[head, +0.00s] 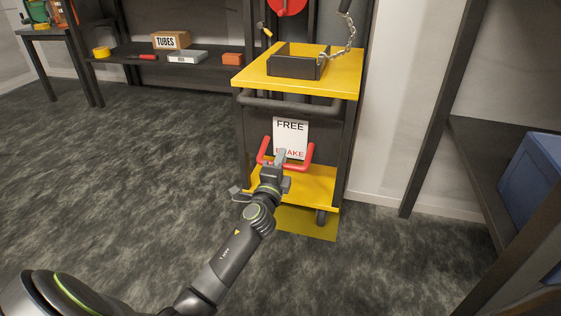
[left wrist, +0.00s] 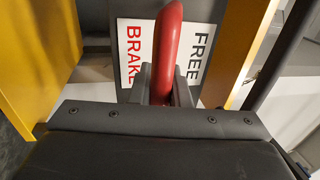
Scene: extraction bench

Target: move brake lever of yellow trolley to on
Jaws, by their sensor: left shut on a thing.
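The yellow trolley (head: 345,75) stands ahead of me, with a dark push bar (head: 290,104) under its top. Below that is a white sign (head: 291,132) reading FREE above and BRAKE below. The red brake lever (head: 309,157) is a U-shaped bar in front of the sign's lower end, around the level of BRAKE. My left gripper (head: 281,158) is shut on its crossbar and hides part of the word BRAKE. In the left wrist view the red lever (left wrist: 168,45) runs between the fingers of the left gripper (left wrist: 160,83). My right gripper is not in view.
A dark open box (head: 296,66) and a chain (head: 345,40) are on the trolley top. A shelf (head: 125,62) with a TUBES box (head: 171,40) stands at the back left. A rack with a blue bin (head: 540,170) is at the right. The carpet at left is clear.

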